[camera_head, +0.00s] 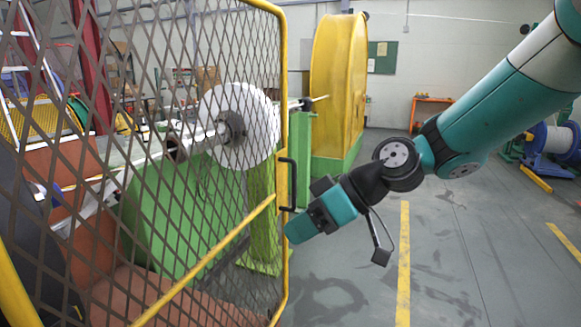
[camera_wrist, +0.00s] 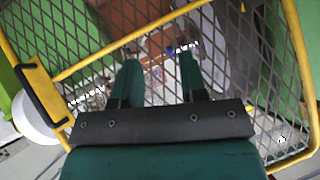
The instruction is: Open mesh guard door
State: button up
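The mesh guard door (camera_head: 150,150) fills the left of the head view, a grey diamond mesh in a yellow tube frame with a sloping yellow brace. Its black handle (camera_head: 288,184) sits on the right upright of the frame. In the wrist view the handle (camera_wrist: 42,95) is at the far left on a yellow plate, left of both fingers. My gripper (camera_head: 295,230) is just below and right of the handle. In the wrist view its two teal fingers (camera_wrist: 160,65) are apart with only mesh visible beyond them. I cannot tell whether the fingertips touch the mesh.
Behind the mesh stand a green machine (camera_head: 175,215) and a white disc (camera_head: 240,125) on a shaft. A large yellow wheel housing (camera_head: 338,85) stands further back. The grey floor right of the door is open, with a yellow line (camera_head: 404,260). A blue-based reel (camera_head: 550,142) stands far right.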

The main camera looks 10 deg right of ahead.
jog(key=w+d+f+m+t+y+p, duration=0.2)
jog(key=w+d+t, duration=0.8)
jog(key=w+d, duration=0.75)
jog(key=p+x, duration=0.6)
jog(key=x, duration=1)
jog(key=shift+a, duration=0.3)
jog(key=shift+w+f, duration=0.1)
grip_shut()
